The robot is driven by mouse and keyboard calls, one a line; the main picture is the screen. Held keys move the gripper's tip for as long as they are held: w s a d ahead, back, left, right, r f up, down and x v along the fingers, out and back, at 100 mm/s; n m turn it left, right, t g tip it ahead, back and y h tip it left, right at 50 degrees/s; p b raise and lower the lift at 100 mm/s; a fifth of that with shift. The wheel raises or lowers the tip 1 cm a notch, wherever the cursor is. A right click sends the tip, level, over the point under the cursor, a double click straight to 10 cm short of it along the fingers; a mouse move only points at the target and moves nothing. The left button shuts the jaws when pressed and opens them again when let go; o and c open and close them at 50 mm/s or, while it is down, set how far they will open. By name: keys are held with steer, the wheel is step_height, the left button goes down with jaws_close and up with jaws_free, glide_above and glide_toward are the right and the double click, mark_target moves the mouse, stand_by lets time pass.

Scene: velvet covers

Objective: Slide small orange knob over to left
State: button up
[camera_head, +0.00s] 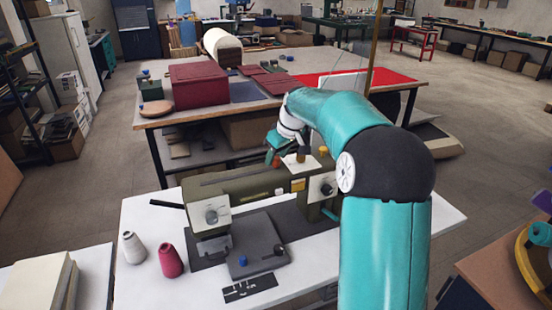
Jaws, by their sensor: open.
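An olive sewing machine (235,187) stands on the white table. A small orange knob (298,185) sits on the front of its body, toward the right end, left of a pale dial plate (323,187). My gripper (272,155) is just above and behind the machine's top, to the upper left of the orange knob and apart from it. It is open, and I see nothing held in it.
A white thread cone (134,248) and a crimson one (170,260) stand at the table's left. A dark plate (249,288) lies in front. Brownish knobs (302,153) rise from the machine's top near my gripper. Behind is a bench with a maroon box (198,87).

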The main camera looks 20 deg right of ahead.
steer(key=shift+x, duration=0.85)
jaws_close()
steer(key=shift+a, duration=0.1)
steer(key=a, duration=2.2)
steer(key=shift+r, duration=0.1)
steer(key=shift+a, duration=0.1)
jaws_free()
